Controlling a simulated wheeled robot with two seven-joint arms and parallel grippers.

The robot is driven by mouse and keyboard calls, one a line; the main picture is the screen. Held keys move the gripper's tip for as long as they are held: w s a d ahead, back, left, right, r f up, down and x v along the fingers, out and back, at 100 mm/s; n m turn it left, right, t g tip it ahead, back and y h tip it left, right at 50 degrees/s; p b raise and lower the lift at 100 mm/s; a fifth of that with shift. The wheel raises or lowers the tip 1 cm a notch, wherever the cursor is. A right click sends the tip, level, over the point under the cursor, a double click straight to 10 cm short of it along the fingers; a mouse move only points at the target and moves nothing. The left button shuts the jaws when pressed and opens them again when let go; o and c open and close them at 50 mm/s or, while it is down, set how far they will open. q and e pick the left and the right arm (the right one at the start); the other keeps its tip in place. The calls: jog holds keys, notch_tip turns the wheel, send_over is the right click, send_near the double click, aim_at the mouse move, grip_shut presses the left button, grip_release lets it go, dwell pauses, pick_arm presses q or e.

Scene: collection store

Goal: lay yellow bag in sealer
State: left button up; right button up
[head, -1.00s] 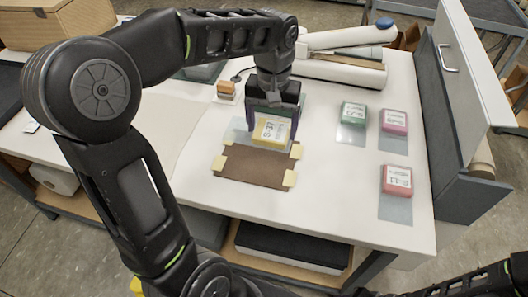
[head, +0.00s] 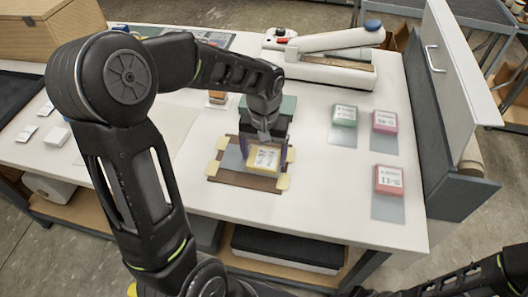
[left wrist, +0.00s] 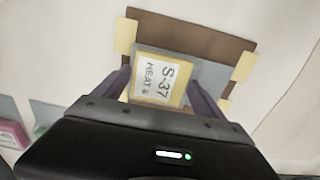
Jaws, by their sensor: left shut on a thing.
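The yellow bag (head: 264,163) is a small yellow packet with a white label reading S-37 and a grey see-through flap. My left gripper (head: 264,150) is shut on it, with a finger on each side, over the brown board; I cannot tell whether the bag touches the board. The left wrist view shows the bag (left wrist: 160,78) label up between the fingers. The sealer (head: 318,77), a long white device with a raised arm and a blue knob, stands at the back of the table, beyond the gripper. My right gripper is out of view.
The brown board (head: 225,179) has pale yellow corner pieces. Green (head: 344,115), pink (head: 385,121) and red (head: 389,179) packets lie to the right. A small orange-and-white stack (head: 217,97) is behind the board. A grey cabinet (head: 447,130) borders the table's right side.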

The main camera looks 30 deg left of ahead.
aim_at(264, 157)
pick_arm(q)
jog(key=shift+f, duration=0.2)
jog(key=o, duration=1.3)
jog(key=shift+r, duration=0.2)
notch_tip(264, 157, up, 12)
jog(key=shift+r+b, duration=0.1)
jog(key=shift+b, duration=0.35)
